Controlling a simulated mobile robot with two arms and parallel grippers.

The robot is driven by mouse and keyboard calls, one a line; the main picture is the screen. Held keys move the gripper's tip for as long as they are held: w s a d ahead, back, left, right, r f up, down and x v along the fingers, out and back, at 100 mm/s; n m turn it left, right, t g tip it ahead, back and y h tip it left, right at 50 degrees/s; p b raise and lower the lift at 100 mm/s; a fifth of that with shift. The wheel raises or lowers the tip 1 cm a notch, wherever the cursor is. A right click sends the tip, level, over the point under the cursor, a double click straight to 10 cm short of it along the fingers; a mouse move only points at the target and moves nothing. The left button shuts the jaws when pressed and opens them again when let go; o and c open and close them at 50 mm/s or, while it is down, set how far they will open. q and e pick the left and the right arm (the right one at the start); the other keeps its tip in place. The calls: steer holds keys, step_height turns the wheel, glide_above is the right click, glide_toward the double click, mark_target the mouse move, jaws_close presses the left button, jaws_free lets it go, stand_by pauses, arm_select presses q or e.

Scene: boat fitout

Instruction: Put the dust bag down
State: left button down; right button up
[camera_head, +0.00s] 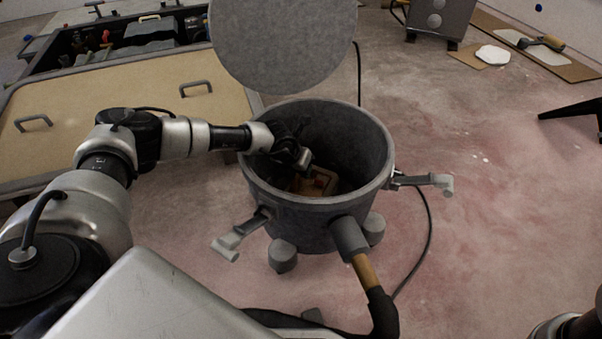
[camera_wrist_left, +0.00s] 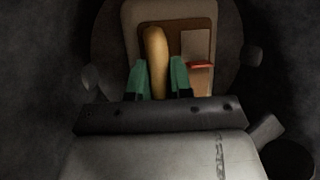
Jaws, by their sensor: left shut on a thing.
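The dust bag (camera_head: 320,182) is down inside the open grey vacuum canister (camera_head: 376,135), seen in part past my left arm. In the left wrist view the dust bag (camera_wrist_left: 205,78) is a tan and brown panel with a small red piece on its right side. My left gripper (camera_wrist_left: 158,78) has its green fingers shut on a pale yellow raised part of the bag. In the head view the left gripper reaches over the canister's left rim into its dark inside. Whether the bag touches the canister floor is hard to tell. My right gripper is out of the head view.
The round grey lid (camera_head: 283,40) stands raised behind the canister. A hose (camera_head: 367,275) leaves its front, and latches (camera_head: 425,181) stick out at its sides. A tan panel with handles (camera_head: 120,95) lies at left. The dusty floor at right is mostly clear.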

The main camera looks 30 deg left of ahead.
arm_select(q)
steer(key=c, duration=1)
jaws_free()
steer(key=shift+r, duration=0.15)
